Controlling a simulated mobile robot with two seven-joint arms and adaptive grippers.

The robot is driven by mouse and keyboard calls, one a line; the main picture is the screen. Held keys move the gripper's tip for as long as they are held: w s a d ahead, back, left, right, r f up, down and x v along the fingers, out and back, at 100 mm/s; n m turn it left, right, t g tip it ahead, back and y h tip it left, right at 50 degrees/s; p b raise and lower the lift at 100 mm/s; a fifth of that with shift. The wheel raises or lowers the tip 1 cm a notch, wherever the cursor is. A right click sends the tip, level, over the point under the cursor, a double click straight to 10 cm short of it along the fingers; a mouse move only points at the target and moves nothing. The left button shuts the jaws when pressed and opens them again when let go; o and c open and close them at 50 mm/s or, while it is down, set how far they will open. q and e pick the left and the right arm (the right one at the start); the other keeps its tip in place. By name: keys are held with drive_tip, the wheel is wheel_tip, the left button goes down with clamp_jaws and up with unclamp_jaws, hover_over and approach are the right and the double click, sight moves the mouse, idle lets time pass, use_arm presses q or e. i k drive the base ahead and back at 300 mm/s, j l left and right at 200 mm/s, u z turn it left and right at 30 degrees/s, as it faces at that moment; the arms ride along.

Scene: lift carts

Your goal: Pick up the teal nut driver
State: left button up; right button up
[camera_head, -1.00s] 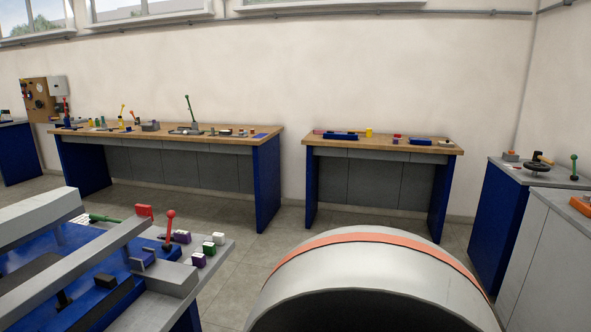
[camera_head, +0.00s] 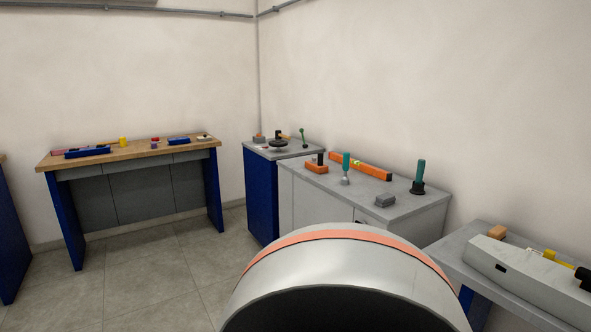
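Two upright teal-handled things stand on the grey cabinet top to the right of the room's corner. One teal-handled tool (camera_head: 346,163) has a pale grey lower end and stands near the middle of that top. The other teal-handled thing (camera_head: 420,174) rises from a black flared base near the right end. Both are small here, and I cannot tell which is the nut driver. Neither of my grippers is in view.
The grey cabinet (camera_head: 320,203) also holds an orange level (camera_head: 360,166), an orange block (camera_head: 316,168) and a grey block (camera_head: 385,200). A blue cabinet (camera_head: 262,195) adjoins it. A wooden-topped bench (camera_head: 130,152) stands left. Another bench (camera_head: 455,265) is at right. Floor (camera_head: 150,270) is clear at left.

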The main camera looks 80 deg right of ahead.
sight(345, 180)
drive_tip(key=z, duration=3.15)
drive_tip(key=i+j+z, duration=0.2)
drive_tip(key=z, duration=0.3)
drive_tip(key=i+j+z, duration=0.25)
drive_tip(key=z, duration=0.2)
drive_tip(key=i+j+z, duration=0.1)
drive_tip(key=j, duration=0.2)
drive_tip(key=i+j+z, duration=0.1)
drive_tip(key=j, duration=0.25)
drive_tip(key=i+j+z, duration=0.1)
drive_tip(key=j, duration=0.25)
